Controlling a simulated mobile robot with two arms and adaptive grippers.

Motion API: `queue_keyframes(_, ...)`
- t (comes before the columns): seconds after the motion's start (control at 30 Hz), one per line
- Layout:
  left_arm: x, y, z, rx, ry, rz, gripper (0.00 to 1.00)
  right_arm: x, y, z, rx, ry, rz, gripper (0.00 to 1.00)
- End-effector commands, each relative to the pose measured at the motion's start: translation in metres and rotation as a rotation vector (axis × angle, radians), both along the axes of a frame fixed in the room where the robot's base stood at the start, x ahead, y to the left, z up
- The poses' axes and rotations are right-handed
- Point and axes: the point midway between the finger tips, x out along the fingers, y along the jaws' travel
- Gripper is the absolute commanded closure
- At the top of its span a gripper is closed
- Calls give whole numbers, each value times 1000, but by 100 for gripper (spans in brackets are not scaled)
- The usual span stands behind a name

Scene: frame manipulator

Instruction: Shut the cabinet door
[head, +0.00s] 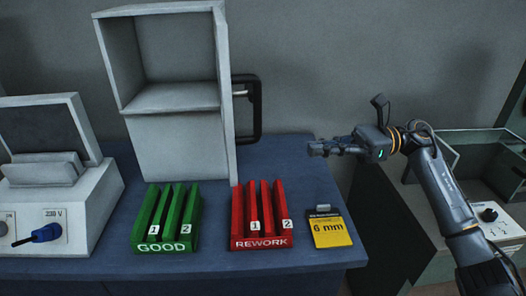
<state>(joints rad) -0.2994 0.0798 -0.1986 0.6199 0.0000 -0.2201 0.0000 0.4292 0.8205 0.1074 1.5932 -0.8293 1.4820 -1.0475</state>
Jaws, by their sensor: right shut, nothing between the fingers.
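The grey cabinet (183,147) stands at the back of the blue table, with its upper compartment facing me and empty. Its door (229,95) stands open at the cabinet's right side and shows nearly edge-on. A black bar handle (257,110) sticks out to the right from the door's outer face. My right gripper (317,149) is shut and empty, to the right of the handle and a little lower in the picture, apart from it. It points left toward the door. My left gripper is out of view.
A green GOOD rack (167,247) and a red REWORK rack (262,243) stand in front of the cabinet. A yellow 6 mm card (328,228) lies to their right. A white device (60,210) stands at left. A glass-topped case (480,150) is behind my right arm.

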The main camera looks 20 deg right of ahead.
Motion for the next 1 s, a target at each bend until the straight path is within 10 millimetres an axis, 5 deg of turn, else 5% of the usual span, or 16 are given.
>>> queue_keyframes(0.7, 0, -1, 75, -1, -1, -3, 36, 19, 122, 5, 1, 2, 6, 100)
queue_keyframes(1.0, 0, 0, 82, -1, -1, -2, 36, 22, 137, 0, -1, 1, 4, 100)
